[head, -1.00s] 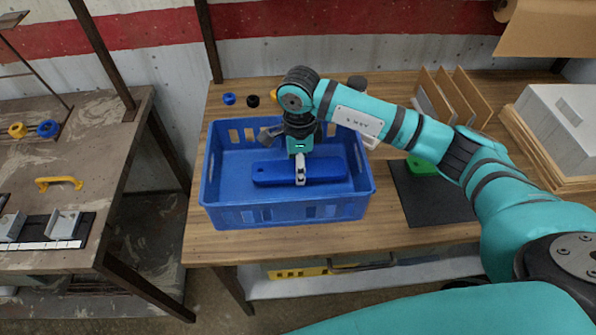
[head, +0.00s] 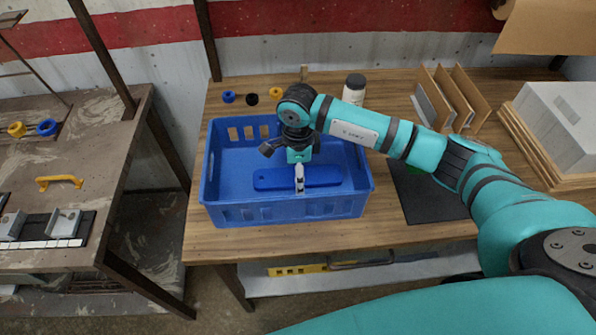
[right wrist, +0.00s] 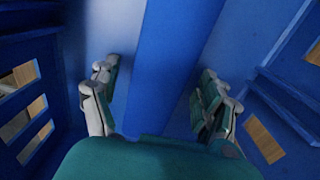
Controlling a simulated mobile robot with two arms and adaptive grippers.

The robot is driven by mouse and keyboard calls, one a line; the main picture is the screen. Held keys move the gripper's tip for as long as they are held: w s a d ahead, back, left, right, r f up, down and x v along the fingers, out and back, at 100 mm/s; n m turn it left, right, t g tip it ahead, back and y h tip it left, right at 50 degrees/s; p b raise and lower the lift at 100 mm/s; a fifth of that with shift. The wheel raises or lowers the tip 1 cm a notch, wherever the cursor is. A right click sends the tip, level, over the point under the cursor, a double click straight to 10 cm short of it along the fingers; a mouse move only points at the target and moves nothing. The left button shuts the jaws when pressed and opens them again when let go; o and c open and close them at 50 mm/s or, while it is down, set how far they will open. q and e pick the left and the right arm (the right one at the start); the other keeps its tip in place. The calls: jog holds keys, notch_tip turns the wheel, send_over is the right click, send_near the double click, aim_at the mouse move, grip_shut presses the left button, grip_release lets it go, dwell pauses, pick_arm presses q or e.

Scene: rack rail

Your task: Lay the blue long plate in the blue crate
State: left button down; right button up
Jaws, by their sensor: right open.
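The blue long plate (head: 323,176) lies lengthwise inside the blue crate (head: 270,212), low down and near its front wall, and looks level. In the right wrist view the plate (right wrist: 172,50) runs between my spread fingers, with a gap on each side. My right gripper (head: 299,183) reaches down into the crate over the middle of the plate. It is open, and it also shows in the right wrist view (right wrist: 160,88). One finger hides the plate's middle in the head view. My left gripper is in no view.
Behind the crate stand a blue ring (head: 228,97), a black ring (head: 252,99), a yellow ring (head: 276,92) and a white bottle (head: 354,89). A dark mat (head: 430,196) lies to the right, partly under my arm. A wooden divider rack (head: 458,98) stands behind it.

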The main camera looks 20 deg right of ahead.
jog(key=shift+r, duration=0.5)
notch_tip(320, 180, up, 11)
jog(key=b, duration=0.2)
jog(key=shift+r+b, duration=0.2)
jog(key=shift+b, duration=0.15)
